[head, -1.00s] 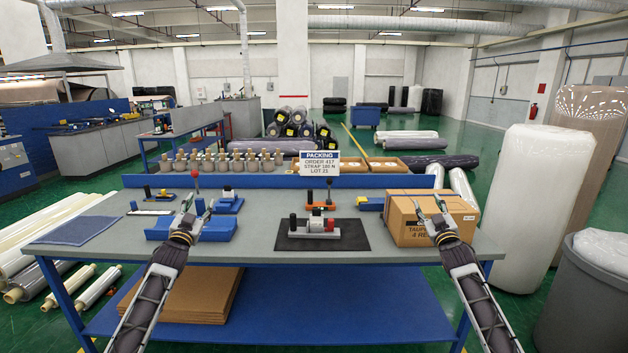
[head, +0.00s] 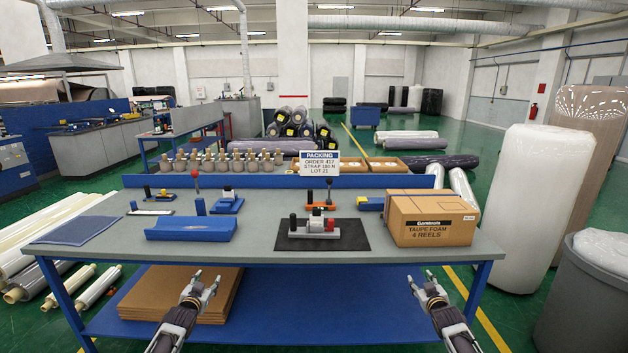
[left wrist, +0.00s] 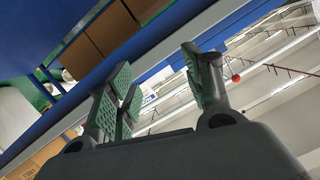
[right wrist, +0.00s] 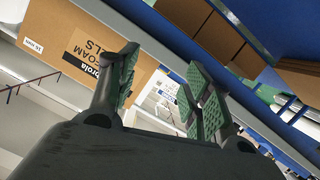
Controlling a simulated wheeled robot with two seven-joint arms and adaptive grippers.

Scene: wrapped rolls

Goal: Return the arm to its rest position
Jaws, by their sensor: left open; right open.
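My left gripper (head: 204,286) is open and empty, low in front of the table's front edge. Its spread green-padded fingers (left wrist: 160,95) show in the left wrist view with nothing between them. My right gripper (head: 424,284) is also open and empty, in front of the table's front edge on the right. In the right wrist view its fingers (right wrist: 157,95) stand apart with nothing between them. Both grippers are clear of the packing table (head: 250,255) and touch nothing that I can see.
On the table stand a taupe foam carton (head: 432,222), a strapping tool on a black mat (head: 350,235), a blue cradle (head: 190,228) and a blue cloth (head: 75,230). Flat cardboard (head: 230,300) lies on the blue lower shelf (head: 330,310). A grey bin (head: 580,300) stands at right.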

